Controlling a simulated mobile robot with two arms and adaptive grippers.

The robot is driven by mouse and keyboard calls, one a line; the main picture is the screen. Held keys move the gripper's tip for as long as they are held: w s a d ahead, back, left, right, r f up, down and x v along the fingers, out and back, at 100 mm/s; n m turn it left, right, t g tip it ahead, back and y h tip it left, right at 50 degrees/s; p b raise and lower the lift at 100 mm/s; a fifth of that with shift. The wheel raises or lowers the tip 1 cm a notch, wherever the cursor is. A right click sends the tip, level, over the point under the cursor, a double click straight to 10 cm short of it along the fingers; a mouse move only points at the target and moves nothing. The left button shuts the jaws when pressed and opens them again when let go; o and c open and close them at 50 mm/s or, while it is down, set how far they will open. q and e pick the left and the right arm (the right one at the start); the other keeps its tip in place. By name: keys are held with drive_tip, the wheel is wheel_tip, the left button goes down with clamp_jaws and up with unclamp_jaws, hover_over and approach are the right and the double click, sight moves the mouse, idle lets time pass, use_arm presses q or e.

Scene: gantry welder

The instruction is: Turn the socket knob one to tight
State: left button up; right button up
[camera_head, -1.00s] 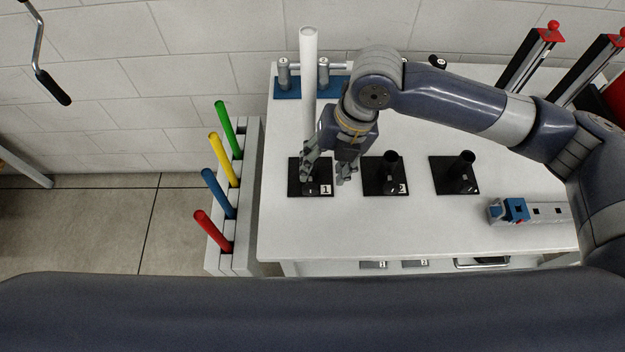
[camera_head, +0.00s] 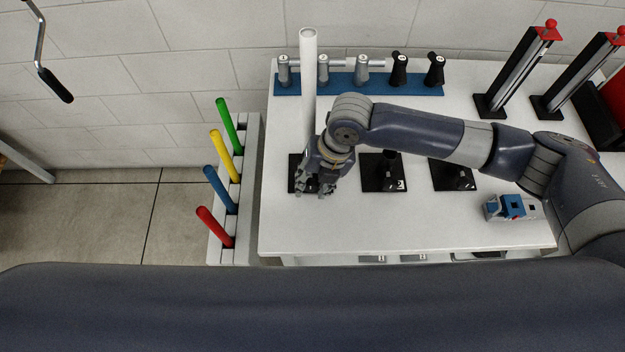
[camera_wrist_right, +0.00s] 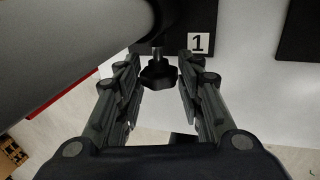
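Socket one is a black plate (camera_head: 293,170) on the white table, with a white tube (camera_head: 308,75) standing upright in it. Its plate shows a "1" label (camera_wrist_right: 198,42) in the right wrist view. The black lobed socket knob (camera_wrist_right: 158,75) sticks out from the socket below the tube. My right gripper (camera_head: 314,189) is over the front of the socket and hides the knob in the head view. In the wrist view its open fingers (camera_wrist_right: 158,62) are on either side of the knob, with a visible gap at each side. My left gripper is not in view.
Two more black sockets (camera_head: 384,180) (camera_head: 453,182) stand to the right. A blue rack (camera_head: 345,84) with several fittings lies behind. A block with blue parts (camera_head: 513,207) is at front right. A rack of coloured rods (camera_head: 243,170) stands left of the table (camera_head: 400,235).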

drive_tip(key=c, duration=0.4)
drive_tip(key=shift+o, duration=0.2)
drive_tip(key=shift+d+f+y+b, duration=0.2)
drive_tip(key=shift+f+y+b, duration=0.1)
drive_tip(key=shift+y+b, duration=0.6)
drive_tip(key=y+b, duration=0.1)
drive_tip(key=b, duration=0.1)
drive_tip(key=y+b, duration=0.1)
drive_tip(key=b, duration=0.2)
drive_tip(key=y+b, duration=0.2)
drive_tip(key=shift+d+f+b, duration=0.2)
drive_tip(key=shift+f+b, duration=0.05)
drive_tip(key=shift+b, duration=0.1)
drive_tip(key=shift+r+y+b, duration=0.2)
drive_tip(key=shift+y+b, duration=0.4)
drive_tip(key=shift+b, duration=0.5)
drive_tip(key=shift+r, duration=0.1)
drive_tip(key=o, duration=1.1)
